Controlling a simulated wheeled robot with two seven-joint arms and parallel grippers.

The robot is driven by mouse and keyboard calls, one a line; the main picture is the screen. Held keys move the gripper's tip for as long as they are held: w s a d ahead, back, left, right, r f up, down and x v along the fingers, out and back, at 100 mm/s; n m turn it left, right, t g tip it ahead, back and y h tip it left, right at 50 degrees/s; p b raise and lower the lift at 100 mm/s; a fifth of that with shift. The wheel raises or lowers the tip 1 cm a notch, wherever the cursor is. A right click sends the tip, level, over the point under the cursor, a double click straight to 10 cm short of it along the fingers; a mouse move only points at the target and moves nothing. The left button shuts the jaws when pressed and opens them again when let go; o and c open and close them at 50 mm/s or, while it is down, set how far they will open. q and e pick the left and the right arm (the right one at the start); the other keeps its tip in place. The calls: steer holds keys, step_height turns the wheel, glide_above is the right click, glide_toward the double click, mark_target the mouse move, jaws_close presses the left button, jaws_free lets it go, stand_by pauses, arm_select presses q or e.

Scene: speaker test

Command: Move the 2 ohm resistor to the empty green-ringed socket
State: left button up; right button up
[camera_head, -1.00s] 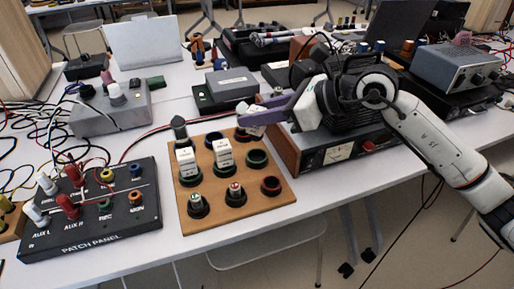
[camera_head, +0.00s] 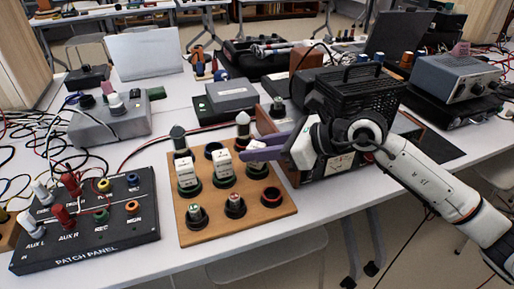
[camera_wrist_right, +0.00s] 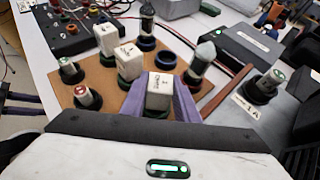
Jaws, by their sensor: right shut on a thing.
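My right gripper (camera_head: 262,148) is shut on a small white resistor block; its label is too small to read surely. In the wrist view the block (camera_wrist_right: 159,92) sits between the purple fingers of the gripper (camera_wrist_right: 160,100). It is over the right end of the board's middle row, at the green-ringed socket (camera_head: 257,171), which it partly covers. I cannot tell whether the block touches the socket. Two other white blocks stand upright in the middle row, a left one (camera_head: 187,172) and a centre one (camera_head: 222,166). My left gripper is not in view.
The brown board (camera_head: 205,233) also holds several capped plugs, an empty blue-ringed socket (camera_wrist_right: 165,60) and a red-ringed socket (camera_head: 270,197). A black patch panel (camera_head: 85,235) lies left. A black-grilled instrument (camera_head: 352,105) stands close behind my right gripper.

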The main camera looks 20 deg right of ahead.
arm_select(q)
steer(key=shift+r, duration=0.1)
arm_select(e)
steer(key=o, duration=1.1)
steer(key=shift+r, duration=0.1)
steer(key=shift+r+p, duration=0.35)
steer(key=shift+p, duration=0.1)
steer(key=v, duration=1)
steer(key=shift+s+d+f+b, duration=0.1)
steer(key=shift+s+d+b, duration=0.15)
steer(key=shift+d+b, duration=0.1)
steer(key=shift+s+d+r, duration=0.15)
steer(key=shift+s+r, duration=0.05)
steer(key=shift+s+d+r, duration=0.15)
steer(key=shift+s+r, duration=0.05)
steer(key=shift+r, duration=0.05)
